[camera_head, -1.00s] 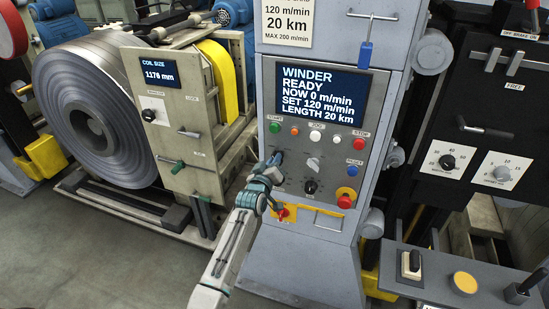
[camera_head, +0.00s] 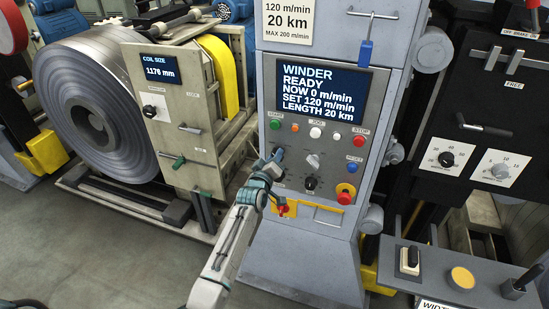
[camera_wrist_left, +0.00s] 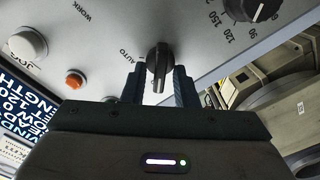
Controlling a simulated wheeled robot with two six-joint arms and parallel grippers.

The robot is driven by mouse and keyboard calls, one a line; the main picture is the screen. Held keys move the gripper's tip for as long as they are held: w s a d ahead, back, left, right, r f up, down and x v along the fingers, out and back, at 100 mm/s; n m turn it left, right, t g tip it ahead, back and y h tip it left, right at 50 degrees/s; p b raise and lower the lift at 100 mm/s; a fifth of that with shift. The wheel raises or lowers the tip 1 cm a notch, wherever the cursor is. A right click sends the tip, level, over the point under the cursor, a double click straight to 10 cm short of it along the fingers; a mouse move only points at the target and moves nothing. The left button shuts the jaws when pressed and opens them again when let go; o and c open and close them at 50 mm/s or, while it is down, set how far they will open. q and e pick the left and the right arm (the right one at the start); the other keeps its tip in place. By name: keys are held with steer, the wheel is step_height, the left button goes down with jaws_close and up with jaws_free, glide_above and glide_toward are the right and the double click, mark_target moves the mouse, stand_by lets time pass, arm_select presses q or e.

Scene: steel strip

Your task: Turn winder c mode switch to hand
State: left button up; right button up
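The winder panel (camera_head: 345,103) has a screen reading WINDER READY, NOW 0 m/min. My left gripper (camera_head: 276,160) is at the left side of this panel, over a small switch that it mostly hides. In the left wrist view, a black rotary switch (camera_wrist_left: 158,58) sits between the two fingertips of my left gripper (camera_wrist_left: 159,88). One finger is on each side of its handle, with small gaps seeming to show. The label AUTO is beside it and WORK lies farther up. I see no HAND label. My right gripper is not in view.
Close to the switch are an orange button (camera_wrist_left: 75,81), a white button (camera_wrist_left: 27,43) and a black numbered dial (camera_wrist_left: 250,6). A grey selector (camera_head: 313,160) and a red stop knob (camera_head: 345,194) are farther right. The coil (camera_head: 95,105) stands left.

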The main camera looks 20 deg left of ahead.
arm_select(q)
steer(key=shift+o, duration=0.3)
steer(key=s+b, duration=0.2)
steer(key=s, duration=0.8)
steer(key=shift+s+a+b, duration=0.15)
steer(key=shift+s+b, duration=0.2)
steer(key=shift+s, duration=0.05)
